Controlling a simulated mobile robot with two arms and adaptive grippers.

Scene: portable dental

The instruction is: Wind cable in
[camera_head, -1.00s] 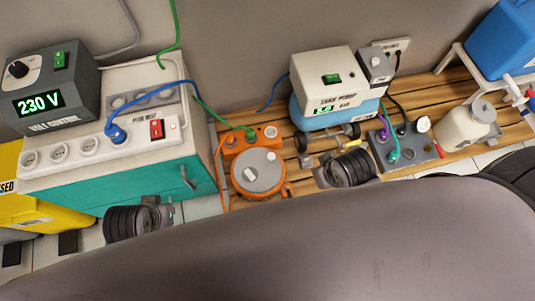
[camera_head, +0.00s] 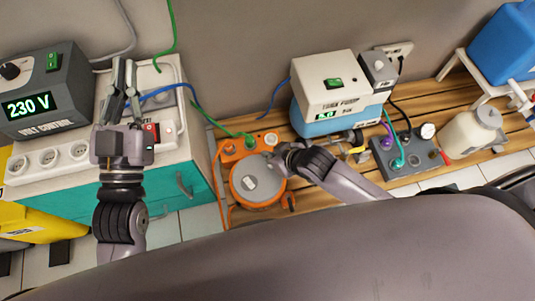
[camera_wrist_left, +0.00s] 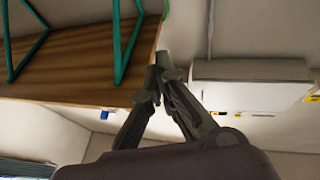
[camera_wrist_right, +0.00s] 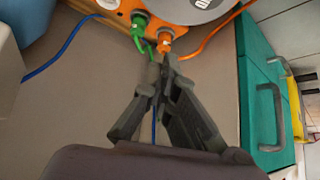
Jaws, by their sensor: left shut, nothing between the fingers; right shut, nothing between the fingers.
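An orange cable (camera_wrist_right: 214,36) runs off to the right there. My left gripper (camera_head: 126,74) is shut and empty above the white power strip in the head view. My right gripper (camera_wrist_right: 160,66) is shut and empty, close to the reel's plugs; in the head view my arm hides its fingertips.
The voltage control box (camera_head: 45,92) reads 230 V on the teal-fronted cabinet (camera_head: 178,186). The power strip (camera_head: 62,154) has a red switch. The tank pump (camera_head: 335,90) and a grey valve block (camera_head: 410,152) stand on the wooden platform (camera_head: 445,98). A green cable (camera_head: 222,128) runs to the reel.

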